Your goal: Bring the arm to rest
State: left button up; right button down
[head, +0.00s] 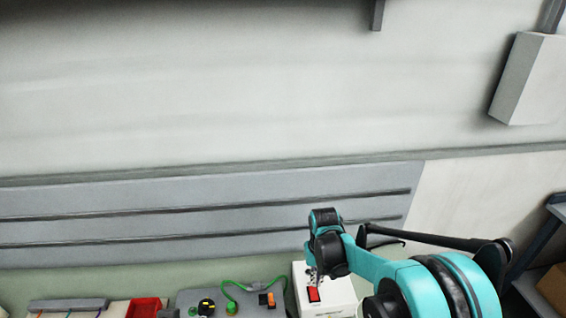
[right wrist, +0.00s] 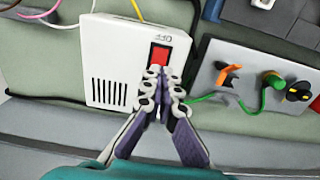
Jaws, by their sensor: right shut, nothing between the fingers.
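My right arm comes in from the lower right of the head view, teal and black. Its gripper (right wrist: 164,84) shows in the right wrist view with the fingertips together and nothing between them. The fingertips are in front of a white box (right wrist: 112,61), just below its red switch (right wrist: 160,56). I cannot tell whether they touch the box. In the head view the white box (head: 340,290) is below the right wrist, with the red switch (head: 314,294) on it. My left gripper is not in view.
A grey panel with a green cable (head: 238,287) and a round black and yellow knob (head: 206,306) is left of the white box. A red bin (head: 144,307) is further left. A grey wall box (head: 529,79) hangs at upper right. Dark shelving (head: 540,240) stands at the right edge.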

jog(key=s+d+f+t+b, duration=0.1)
jog(key=s+t+b, duration=0.2)
jog(key=s+b, duration=0.4)
jog(key=s+d+f+t+b, duration=0.1)
jog(key=s+t+b, duration=0.3)
jog(key=s+b, duration=0.3)
jog(key=s, duration=0.3)
jog(key=shift+d, duration=0.4)
